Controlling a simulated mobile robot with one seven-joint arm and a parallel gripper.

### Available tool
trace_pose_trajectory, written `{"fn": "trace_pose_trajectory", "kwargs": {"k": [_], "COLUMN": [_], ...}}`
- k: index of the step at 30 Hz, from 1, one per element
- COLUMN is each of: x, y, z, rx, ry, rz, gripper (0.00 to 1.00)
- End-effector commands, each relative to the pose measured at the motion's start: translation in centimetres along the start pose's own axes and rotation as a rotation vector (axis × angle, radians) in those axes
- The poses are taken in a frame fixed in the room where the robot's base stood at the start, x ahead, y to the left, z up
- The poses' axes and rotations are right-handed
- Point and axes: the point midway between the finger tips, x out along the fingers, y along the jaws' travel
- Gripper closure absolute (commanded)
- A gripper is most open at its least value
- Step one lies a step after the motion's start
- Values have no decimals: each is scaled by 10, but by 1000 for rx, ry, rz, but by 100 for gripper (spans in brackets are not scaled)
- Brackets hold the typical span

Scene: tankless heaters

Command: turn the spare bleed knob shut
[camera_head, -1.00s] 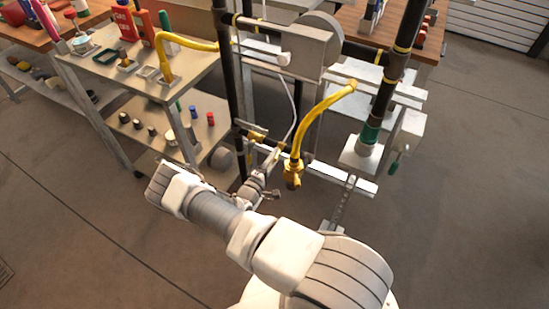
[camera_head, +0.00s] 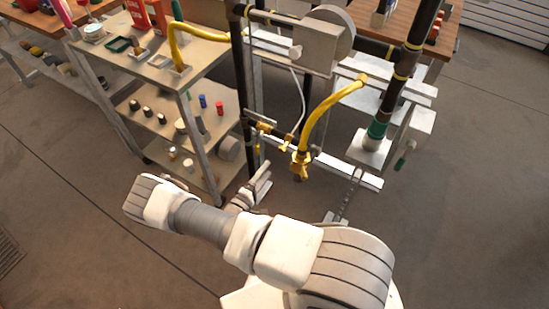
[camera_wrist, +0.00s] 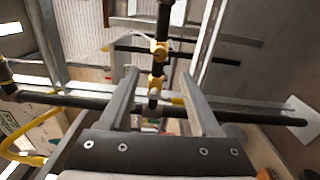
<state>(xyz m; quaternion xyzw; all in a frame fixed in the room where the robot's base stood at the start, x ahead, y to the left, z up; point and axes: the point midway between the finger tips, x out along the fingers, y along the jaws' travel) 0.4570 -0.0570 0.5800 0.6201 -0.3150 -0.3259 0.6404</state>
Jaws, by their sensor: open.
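I cannot tell for sure which part is the spare bleed knob. In the wrist view, brass fittings (camera_wrist: 158,50) sit on a black pipe, with a second brass piece (camera_wrist: 156,82) lower down between my fingers as seen. My gripper (camera_wrist: 161,85) is open, with one finger on each side of that pipe in the picture and nothing visibly held. In the head view, my gripper (camera_head: 264,178) is low and in front of the frame, apart from the brass valve (camera_head: 263,127) on the pipe. Whether a knob is hidden behind the fittings cannot be seen.
A yellow hose (camera_head: 325,115) hangs to a brass end just right of my gripper. Black upright pipes (camera_head: 238,85) and a pale metal rail (camera_head: 350,171) are close by. A shelf cart (camera_head: 205,150) stands left. The floor in front is clear.

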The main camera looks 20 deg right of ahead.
Motion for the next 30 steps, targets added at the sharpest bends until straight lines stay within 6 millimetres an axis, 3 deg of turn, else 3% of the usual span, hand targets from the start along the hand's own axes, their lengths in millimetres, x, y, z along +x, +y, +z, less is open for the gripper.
{"fn": "trace_pose_trajectory", "kwargs": {"k": [3,9,30], "x": [-26,-51,-57], "y": [0,0,1], "z": [-1,-1,-1], "rx": [0,0,1], "ry": [3,2,-4], "rz": [-1,-1,-2], "gripper": [36,36,36]}}
